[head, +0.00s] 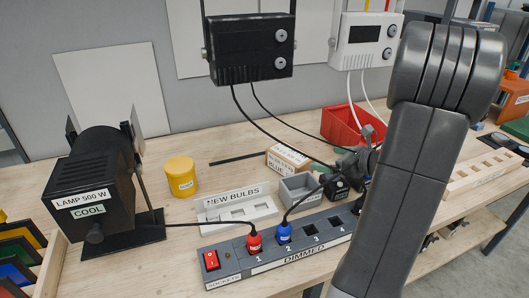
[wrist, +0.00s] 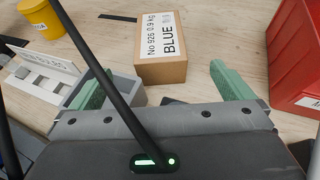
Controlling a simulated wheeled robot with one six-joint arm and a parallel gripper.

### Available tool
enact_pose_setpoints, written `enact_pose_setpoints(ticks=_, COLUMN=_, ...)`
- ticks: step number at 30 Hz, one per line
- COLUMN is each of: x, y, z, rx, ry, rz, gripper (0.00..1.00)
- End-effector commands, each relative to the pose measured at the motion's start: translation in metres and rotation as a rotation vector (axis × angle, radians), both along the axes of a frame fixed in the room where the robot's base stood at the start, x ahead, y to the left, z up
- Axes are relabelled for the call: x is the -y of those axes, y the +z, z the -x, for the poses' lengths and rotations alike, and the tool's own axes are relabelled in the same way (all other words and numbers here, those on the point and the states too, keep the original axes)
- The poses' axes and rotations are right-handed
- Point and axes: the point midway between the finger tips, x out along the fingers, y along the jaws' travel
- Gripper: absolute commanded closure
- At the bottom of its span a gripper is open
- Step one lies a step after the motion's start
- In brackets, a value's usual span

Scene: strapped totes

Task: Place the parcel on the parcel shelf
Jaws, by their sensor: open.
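The parcel is a small cardboard box (head: 285,162) lying on the wooden bench, with a white label reading BLUE. In the wrist view the box (wrist: 162,68) is ahead of the jaws, its label reading No 926, 0.9 kg, BLUE. My gripper (wrist: 160,72) is open, its green fingers to the left and right of the box's near end, with nothing seen between them. In the head view my gripper (head: 335,172) is just right of the box, partly hidden by my arm. I cannot make out a shelf marked for parcels.
A red bin (head: 345,124) stands behind my gripper; it is close on the right in the wrist view (wrist: 297,60). A grey open box (head: 298,190), a NEW BULBS tray (head: 238,208), a yellow tub (head: 181,177), a socket strip (head: 270,262) and a black lamp (head: 95,185) stand nearby. Cables cross the area.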

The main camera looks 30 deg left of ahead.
Motion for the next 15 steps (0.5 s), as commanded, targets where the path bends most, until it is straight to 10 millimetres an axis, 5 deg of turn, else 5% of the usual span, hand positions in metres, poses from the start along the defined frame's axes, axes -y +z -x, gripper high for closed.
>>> enact_pose_setpoints(ticks=5, x=-0.007, y=-0.003, z=-0.002, rx=-0.002, ry=0.001, rz=0.0, gripper=0.0)
enact_pose_setpoints(ticks=15, x=-0.063, y=-0.027, z=-0.021, rx=-0.002, ry=0.003, rz=-0.001, gripper=0.0)
